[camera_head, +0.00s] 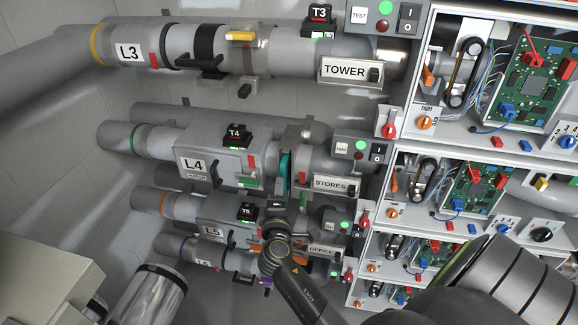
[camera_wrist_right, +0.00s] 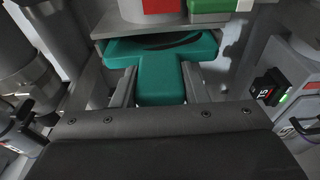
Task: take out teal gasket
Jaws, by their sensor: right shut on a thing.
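The teal gasket (camera_head: 285,172) sits upright in the gap of the grey L4 pipe (camera_head: 208,165), between the L4 housing and the STORES section. In the right wrist view, the gasket (camera_wrist_right: 160,48) shows a wide plate with a tab pointing toward the camera. My right gripper (camera_wrist_right: 158,82) is shut on this tab, one finger on each side. In the head view, my right gripper (camera_head: 280,207) is just below the gasket, its fingers partly hidden by my wrist. The gasket's upper part is hidden by pipe parts. My left gripper is not in view.
The L3 pipe (camera_head: 128,52) runs above, with the TOWER label (camera_head: 345,70). The L5 pipe (camera_head: 212,232) lies close below, near my right wrist. Open cabinets with green circuit boards (camera_head: 530,82) stand at right. A T5 block (camera_wrist_right: 268,88) is near the right finger.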

